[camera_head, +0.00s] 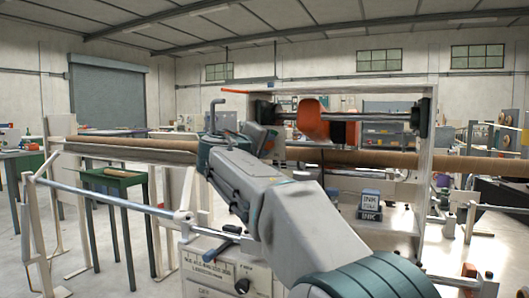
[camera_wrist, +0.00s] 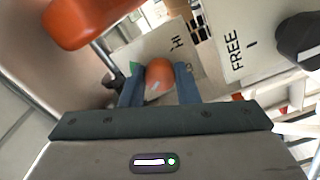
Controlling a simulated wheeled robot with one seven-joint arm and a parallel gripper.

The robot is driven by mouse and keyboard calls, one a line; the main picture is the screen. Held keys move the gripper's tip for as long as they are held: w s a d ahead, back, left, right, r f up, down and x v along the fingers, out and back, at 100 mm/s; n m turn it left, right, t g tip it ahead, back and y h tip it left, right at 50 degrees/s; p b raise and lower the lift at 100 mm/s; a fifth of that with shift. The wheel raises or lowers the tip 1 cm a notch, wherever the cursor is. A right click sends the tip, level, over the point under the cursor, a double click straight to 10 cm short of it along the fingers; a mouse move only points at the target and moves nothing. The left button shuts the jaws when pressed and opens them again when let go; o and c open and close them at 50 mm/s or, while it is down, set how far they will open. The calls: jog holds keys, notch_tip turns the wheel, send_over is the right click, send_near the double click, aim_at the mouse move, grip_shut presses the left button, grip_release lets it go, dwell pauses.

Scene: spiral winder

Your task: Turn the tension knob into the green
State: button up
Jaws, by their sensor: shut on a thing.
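In the wrist view the tension knob (camera_wrist: 160,74) is a round orange knob with a small pale mark on its side. My gripper (camera_wrist: 159,82) is shut on it, with one blue-grey finger on each side. A pale panel (camera_wrist: 145,48) lies behind the knob, with the letters "HI" on it to the upper right. A small green patch (camera_wrist: 134,67) shows just left of the knob, partly hidden by the finger and knob. I cannot tell where the knob's pointer stands against the green. In the head view my arm hides the knob.
An orange roller (camera_head: 313,120) on a steel shaft stands close by; it also shows in the wrist view (camera_wrist: 85,20). A panel marked "FREE" (camera_wrist: 235,45) and a dark part (camera_wrist: 300,40) are at right. A long brown tube (camera_head: 400,160) crosses behind my arm.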

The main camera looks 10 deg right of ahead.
dwell(0.4)
jog(key=o, duration=1)
jog(key=shift+c, duration=0.2)
jog(key=shift+a, duration=0.1)
jog(key=v, duration=1.3)
jog(key=shift+s+a+p, duration=0.2)
jog(key=shift+s+p, duration=0.1)
jog(key=shift+p, duration=0.05)
